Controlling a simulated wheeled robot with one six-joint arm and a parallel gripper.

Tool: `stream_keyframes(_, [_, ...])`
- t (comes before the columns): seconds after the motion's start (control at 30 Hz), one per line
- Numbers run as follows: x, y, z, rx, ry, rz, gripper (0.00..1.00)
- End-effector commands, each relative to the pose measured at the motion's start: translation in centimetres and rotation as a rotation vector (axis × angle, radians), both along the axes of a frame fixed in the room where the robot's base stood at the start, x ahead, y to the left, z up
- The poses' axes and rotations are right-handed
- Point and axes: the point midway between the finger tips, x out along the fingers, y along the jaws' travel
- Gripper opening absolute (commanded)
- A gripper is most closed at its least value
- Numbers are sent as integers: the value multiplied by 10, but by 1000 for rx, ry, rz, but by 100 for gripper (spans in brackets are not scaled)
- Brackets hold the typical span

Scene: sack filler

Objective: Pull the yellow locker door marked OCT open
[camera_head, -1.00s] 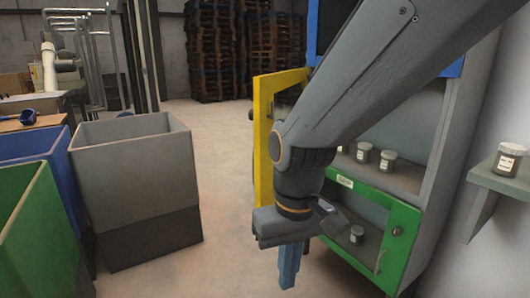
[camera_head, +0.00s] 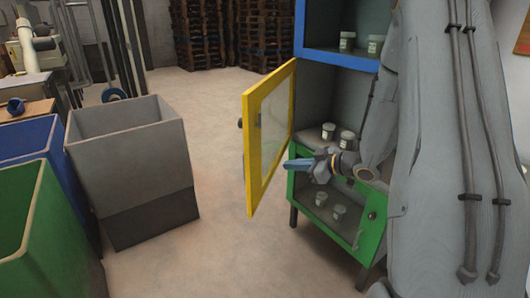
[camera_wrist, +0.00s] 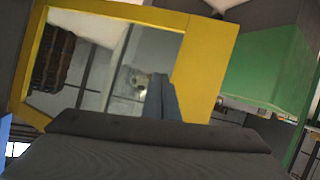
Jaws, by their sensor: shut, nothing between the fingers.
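The yellow locker door (camera_head: 250,150) stands swung out from the cabinet, its glass panel framed in yellow. I cannot read an OCT mark on it. In the head view, my gripper (camera_head: 290,163) is shut and empty, pointing left at the door's inner side, near the lower part of its frame. Whether the fingers touch the door I cannot tell. In the wrist view, the yellow frame (camera_wrist: 205,65) fills the upper middle, and the blue fingers of my gripper (camera_wrist: 165,90) show in front of its glass.
Jars (camera_head: 328,131) stand on the shelves, and a blue-framed compartment (camera_head: 335,60) is above. A grey bin (camera_head: 130,160), blue bin (camera_head: 40,150) and green bin (camera_head: 50,225) stand left. Floor between bins and door is clear.

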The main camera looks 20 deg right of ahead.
Motion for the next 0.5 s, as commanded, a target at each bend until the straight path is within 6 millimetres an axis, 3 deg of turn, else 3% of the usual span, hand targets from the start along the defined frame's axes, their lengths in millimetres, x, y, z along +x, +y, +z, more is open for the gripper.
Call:
stream_keyframes(0.1, [-38, -4, 13, 164, -59, 125, 0])
stream_keyframes(0.3, [-89, -8, 31, 360, -125, 264, 0])
stream_keyframes(0.5, [-101, -4, 37, 419, -142, 305, 0])
